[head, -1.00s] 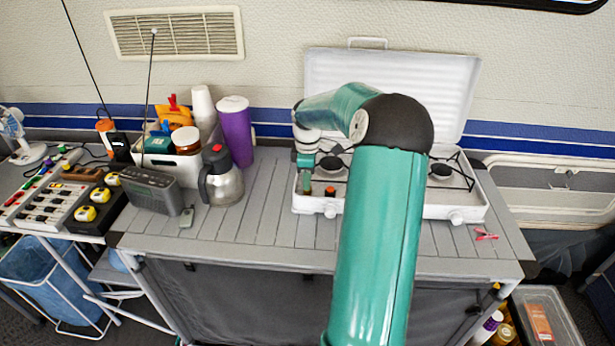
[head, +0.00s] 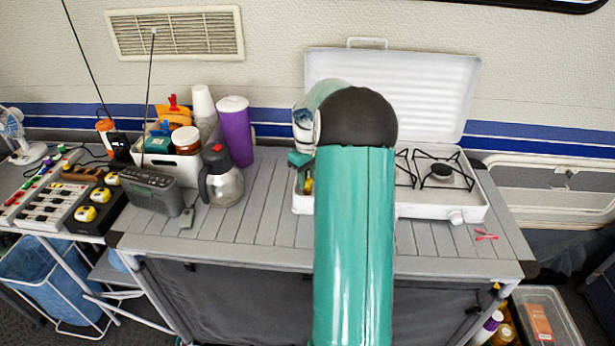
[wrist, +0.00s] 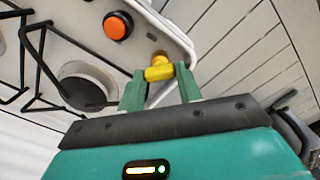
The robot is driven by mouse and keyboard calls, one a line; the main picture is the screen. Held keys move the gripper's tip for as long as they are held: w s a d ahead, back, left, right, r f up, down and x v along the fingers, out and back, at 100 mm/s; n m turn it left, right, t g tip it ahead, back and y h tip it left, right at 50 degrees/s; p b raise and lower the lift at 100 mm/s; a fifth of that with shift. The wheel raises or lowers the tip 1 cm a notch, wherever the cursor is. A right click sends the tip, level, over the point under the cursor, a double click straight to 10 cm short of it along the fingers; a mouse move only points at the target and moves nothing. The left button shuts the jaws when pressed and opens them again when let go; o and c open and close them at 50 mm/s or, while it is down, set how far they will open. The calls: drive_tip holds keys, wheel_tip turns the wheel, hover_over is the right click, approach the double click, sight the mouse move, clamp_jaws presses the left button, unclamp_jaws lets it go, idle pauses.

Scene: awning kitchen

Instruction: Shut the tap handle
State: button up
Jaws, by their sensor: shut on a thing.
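The tap handle (wrist: 158,72) is small and yellow, beside the rim of the white camping stove (wrist: 178,30) in the wrist view. The two green fingers of my gripper (wrist: 160,80) stand either side of it and are shut on it. In the head view, a bit of yellow (head: 308,185) shows at the stove's left end, just below the green end of my gripper (head: 300,160). My arm hides much of the stove's left half there.
An orange knob (wrist: 117,26) and a burner (wrist: 88,86) with black grates lie near my gripper. The stove lid (head: 420,85) stands open behind. Bare table slats (head: 265,210) lie between.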

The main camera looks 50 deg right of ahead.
sight(308, 180)
drive_tip(key=m, duration=0.5)
drive_tip(key=shift+m, duration=2.6)
drive_tip(key=o, duration=0.7)
wheel_tip(308, 180, up, 14)
drive_tip(key=shift+s, duration=0.1)
